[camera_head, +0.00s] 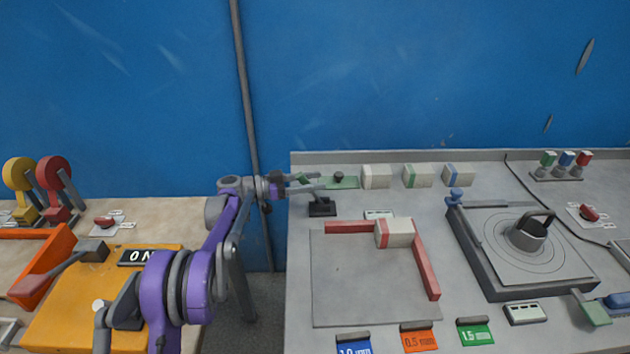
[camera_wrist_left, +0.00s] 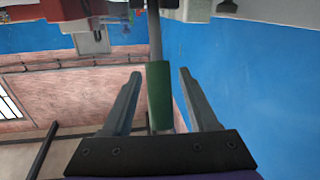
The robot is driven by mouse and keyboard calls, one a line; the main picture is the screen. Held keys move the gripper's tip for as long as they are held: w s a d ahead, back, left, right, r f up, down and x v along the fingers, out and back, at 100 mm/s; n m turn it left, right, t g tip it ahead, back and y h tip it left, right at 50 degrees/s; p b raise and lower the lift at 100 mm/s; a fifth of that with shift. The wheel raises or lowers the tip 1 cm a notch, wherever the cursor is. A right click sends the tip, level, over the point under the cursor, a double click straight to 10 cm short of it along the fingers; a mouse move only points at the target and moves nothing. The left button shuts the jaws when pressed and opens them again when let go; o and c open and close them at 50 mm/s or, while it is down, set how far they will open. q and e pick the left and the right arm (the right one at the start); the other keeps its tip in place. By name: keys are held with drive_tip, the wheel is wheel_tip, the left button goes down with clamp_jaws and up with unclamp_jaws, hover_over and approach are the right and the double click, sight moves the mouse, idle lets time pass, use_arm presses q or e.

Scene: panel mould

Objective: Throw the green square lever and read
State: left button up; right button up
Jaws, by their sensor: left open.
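The green lever handle (camera_wrist_left: 159,95) stands between the two fingers of my left gripper (camera_wrist_left: 160,73) in the left wrist view. The fingers are open, with a gap visible on each side of the handle. In the head view my left gripper (camera_head: 305,183) reaches the left edge of the grey bench, just above a black lever base (camera_head: 322,208). The fingers cover most of the handle there. My right gripper is not in view.
Pale blocks (camera_head: 376,177) line the bench back. A grey plate with red rails (camera_head: 365,280) lies in front. An orange panel with a lever (camera_head: 85,290) is at the left.

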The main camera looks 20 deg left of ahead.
use_arm(q)
drive_tip(key=shift+w+d, duration=0.2)
drive_tip(key=shift+d, duration=0.05)
clamp_jaws()
idle(1.4)
